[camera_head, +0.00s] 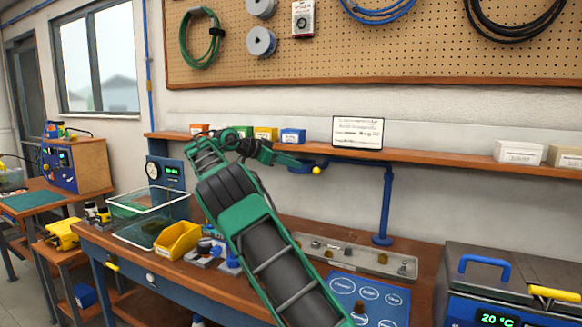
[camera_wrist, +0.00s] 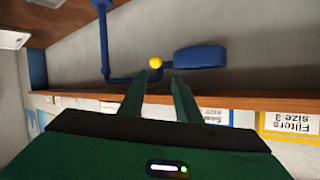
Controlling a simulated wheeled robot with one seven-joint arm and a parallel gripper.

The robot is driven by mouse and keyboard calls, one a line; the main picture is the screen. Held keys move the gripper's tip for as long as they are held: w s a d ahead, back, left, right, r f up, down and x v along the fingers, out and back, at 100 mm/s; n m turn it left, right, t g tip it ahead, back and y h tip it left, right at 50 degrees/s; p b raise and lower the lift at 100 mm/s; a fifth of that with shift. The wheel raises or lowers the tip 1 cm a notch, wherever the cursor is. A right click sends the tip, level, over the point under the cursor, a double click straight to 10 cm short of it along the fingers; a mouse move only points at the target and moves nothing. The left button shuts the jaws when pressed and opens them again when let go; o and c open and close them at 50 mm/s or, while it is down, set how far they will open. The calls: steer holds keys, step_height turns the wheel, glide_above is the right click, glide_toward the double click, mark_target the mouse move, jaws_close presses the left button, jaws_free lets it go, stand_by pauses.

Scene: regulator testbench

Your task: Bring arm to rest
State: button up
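My arm reaches up over the workbench (camera_head: 150,262) in the head view, and its end bends to the right in front of the wall shelf. My gripper (camera_head: 298,163) points right, near a yellow knob (camera_head: 317,170) on a blue jointed stand (camera_head: 388,205). In the wrist view my gripper (camera_wrist: 159,78) shows two green fingers with a clear gap and nothing between them. The yellow knob (camera_wrist: 156,62) appears just past the fingertips, beside a blue lamp-like head (camera_wrist: 200,57). I cannot tell how far away the knob is.
The wall shelf (camera_head: 440,160) carries small coloured boxes and a white sign (camera_head: 358,133) close to my gripper. Below are a yellow bin (camera_head: 178,241), a clear tray (camera_head: 140,202), a metal tray (camera_head: 345,256) and a blue mat (camera_head: 368,296). A blue temperature unit (camera_head: 490,300) stands at right.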

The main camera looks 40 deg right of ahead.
stand_by(0.4)
steer(key=s+d+f+n+y, duration=0.2)
steer(key=s+d+y, duration=0.2)
steer(key=s+d, duration=0.6)
steer(key=s+a+f+n+y, duration=0.1)
steer(key=s+f+n+y, duration=0.1)
steer(key=s, duration=0.5)
steer(key=s+a+f+n+y, duration=0.1)
steer(key=s+f, duration=0.2)
steer(key=s, duration=0.3)
steer(key=s+a+f+n+y, duration=0.2)
steer(key=s+a+f, duration=0.3)
steer(key=s+a, duration=0.3)
steer(key=s+a+f+n+y, duration=0.2)
steer(key=s+a+f+n, duration=0.2)
steer(key=s+a, duration=0.4)
steer(key=s+a+f+n+y, duration=0.2)
steer(key=s+a+f, duration=0.4)
steer(key=s, duration=0.8)
steer(key=a+n, duration=0.1)
steer(key=a, duration=0.2)
steer(key=shift+s+y, duration=0.15)
steer(key=shift+y, duration=0.25)
